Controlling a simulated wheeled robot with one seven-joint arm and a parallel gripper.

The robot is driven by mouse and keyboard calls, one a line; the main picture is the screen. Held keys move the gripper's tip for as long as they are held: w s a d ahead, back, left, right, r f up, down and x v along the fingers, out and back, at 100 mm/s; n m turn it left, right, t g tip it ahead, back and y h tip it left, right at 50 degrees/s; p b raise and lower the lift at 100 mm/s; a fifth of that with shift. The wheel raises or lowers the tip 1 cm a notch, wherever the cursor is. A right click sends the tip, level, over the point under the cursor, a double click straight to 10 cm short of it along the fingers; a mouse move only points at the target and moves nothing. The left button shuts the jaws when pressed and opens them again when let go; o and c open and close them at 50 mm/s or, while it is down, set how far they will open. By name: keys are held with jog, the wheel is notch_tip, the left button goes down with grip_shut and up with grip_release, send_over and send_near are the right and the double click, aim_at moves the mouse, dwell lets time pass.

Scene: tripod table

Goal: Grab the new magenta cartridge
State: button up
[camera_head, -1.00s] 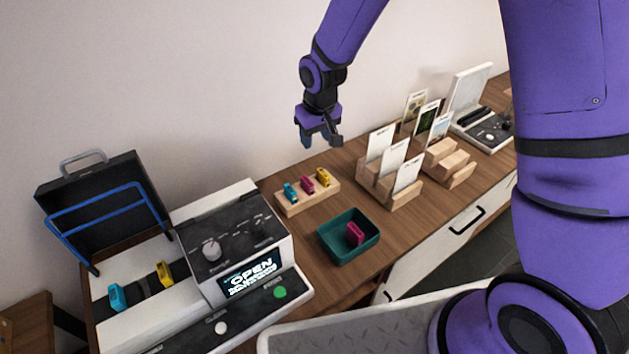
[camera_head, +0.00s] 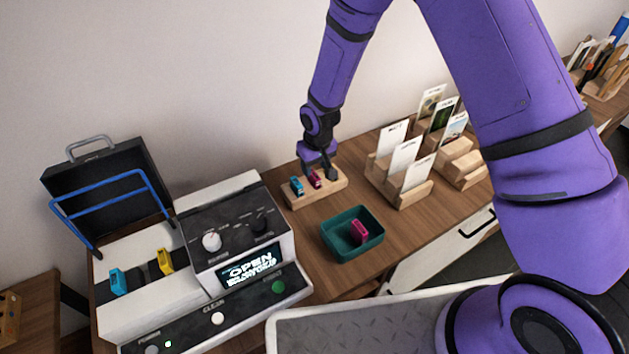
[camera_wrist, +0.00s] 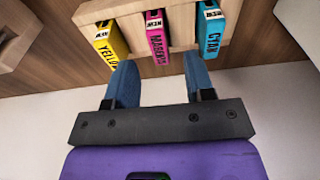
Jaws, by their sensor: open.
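The new magenta cartridge (camera_head: 315,180) stands in the middle of a small wooden holder (camera_head: 300,203), between a cyan cartridge (camera_head: 296,185) and a yellow one. In the wrist view the magenta cartridge (camera_wrist: 157,40) is labelled MAGENTA and NEW, with the yellow (camera_wrist: 109,46) on its left and the cyan (camera_wrist: 210,36) on its right. My gripper (camera_wrist: 159,72) is open and empty, its two blue fingers either side of the magenta cartridge's line but short of it. In the head view my gripper (camera_head: 319,172) hides the yellow cartridge. Another magenta cartridge (camera_head: 359,230) lies in a green tray (camera_head: 341,253).
A printer (camera_head: 240,235) reading OPEN stands at left, lid raised, with a cyan (camera_head: 118,282) and a yellow cartridge (camera_head: 165,262) in its bay. Wooden card holders (camera_head: 402,190) stand right of the cartridge holder. The wall is close behind.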

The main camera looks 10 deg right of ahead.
aim_at(315, 174)
jog(key=shift+w+f, duration=0.2)
jog(key=shift+f, duration=1.1)
jog(key=shift+w+f, duration=0.15)
jog(key=shift+f, duration=1.1)
grip_shut()
